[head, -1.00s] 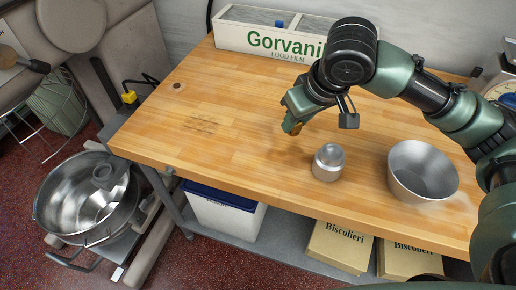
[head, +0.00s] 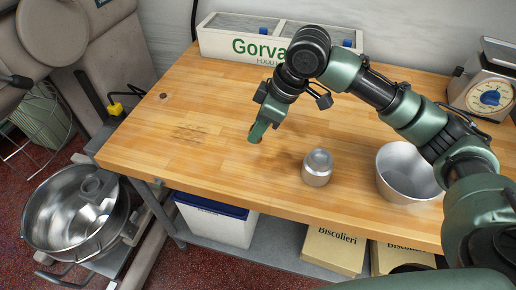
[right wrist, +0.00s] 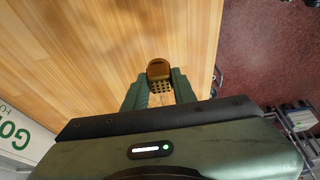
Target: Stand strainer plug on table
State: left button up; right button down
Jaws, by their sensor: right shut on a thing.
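The strainer plug (right wrist: 159,70) is a small brass-brown piece with a perforated, dark-holed part. In the right wrist view it sits between the two green fingers of my right gripper (right wrist: 159,88), which is shut on it. In the head view my right gripper (head: 258,134) points down over the middle of the wooden table (head: 215,105). Only a little brown of the plug shows at its fingertips. I cannot tell whether the plug touches the tabletop. My left gripper is not in view.
A small metal container (head: 317,168) stands to the right of the gripper, and a metal bowl (head: 405,170) farther right. A white Gorvani box (head: 236,45) and a scale (head: 488,90) stand at the back. The table's left part is clear.

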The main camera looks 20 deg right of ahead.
notch_tip(320, 180, down, 8)
jog(key=shift+f, duration=0.1)
dwell(0.4)
jog(key=c, duration=1.1)
grip_release()
jog(key=shift+f, duration=0.1)
jog(key=shift+c, duration=0.2)
jog(key=v, duration=1.2)
jog(key=shift+w, duration=0.1)
